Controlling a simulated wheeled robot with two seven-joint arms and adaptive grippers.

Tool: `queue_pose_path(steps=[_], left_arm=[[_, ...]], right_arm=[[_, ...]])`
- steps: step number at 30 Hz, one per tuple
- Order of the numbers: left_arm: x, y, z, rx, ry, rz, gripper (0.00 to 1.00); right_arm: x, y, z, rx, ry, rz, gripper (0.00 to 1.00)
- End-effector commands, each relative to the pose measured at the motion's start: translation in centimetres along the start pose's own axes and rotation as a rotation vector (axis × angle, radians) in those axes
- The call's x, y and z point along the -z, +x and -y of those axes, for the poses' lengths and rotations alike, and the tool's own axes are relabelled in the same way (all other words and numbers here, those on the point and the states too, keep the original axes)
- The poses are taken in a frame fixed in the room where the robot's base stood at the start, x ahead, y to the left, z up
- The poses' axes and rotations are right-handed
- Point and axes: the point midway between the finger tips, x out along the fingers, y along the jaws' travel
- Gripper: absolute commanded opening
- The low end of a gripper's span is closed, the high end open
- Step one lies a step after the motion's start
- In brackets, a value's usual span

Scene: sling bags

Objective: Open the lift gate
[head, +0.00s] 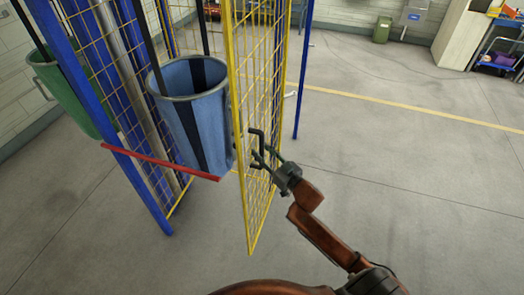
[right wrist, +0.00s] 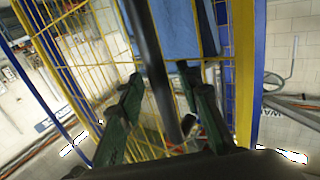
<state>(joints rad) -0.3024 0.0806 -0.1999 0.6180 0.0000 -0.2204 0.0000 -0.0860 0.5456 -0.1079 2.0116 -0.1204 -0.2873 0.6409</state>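The lift gate (head: 256,110) is a yellow-framed mesh panel. It stands at an angle to the blue-posted lift frame, with an open gap on its left in the head view. A black handle (head: 256,143) sits on its near edge; a dark bar, probably this handle, runs through the right wrist view (right wrist: 150,60). My right gripper (head: 263,156) is at the handle. Its two green-black fingers (right wrist: 165,95) are apart on either side of the bar, with a gap visible. Contact with the handle cannot be told. My left gripper is not in view.
A blue bucket-shaped bag (head: 195,105) hangs in the gap, and a green one (head: 65,90) hangs further left. A red bar (head: 160,162) crosses low at the frame's front. The floor (head: 410,180) to the right is clear, with a yellow line across it.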

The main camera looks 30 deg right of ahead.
Motion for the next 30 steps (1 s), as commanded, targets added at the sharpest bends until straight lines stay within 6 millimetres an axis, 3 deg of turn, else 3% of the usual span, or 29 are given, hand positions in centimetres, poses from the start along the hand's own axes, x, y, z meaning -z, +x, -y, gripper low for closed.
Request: queue_pose_path(steps=[11, 25, 30], left_arm=[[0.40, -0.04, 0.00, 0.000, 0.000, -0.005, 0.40], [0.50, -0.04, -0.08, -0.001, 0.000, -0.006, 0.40], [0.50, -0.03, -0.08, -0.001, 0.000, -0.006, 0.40]], right_arm=[[-0.03, 0.69, 0.02, 0.000, 0.000, 0.000, 0.32], [-0.03, 0.68, 0.03, 0.000, 0.000, 0.000, 0.00], [-0.02, 0.69, 0.04, 0.001, 0.000, 0.000, 0.00]])
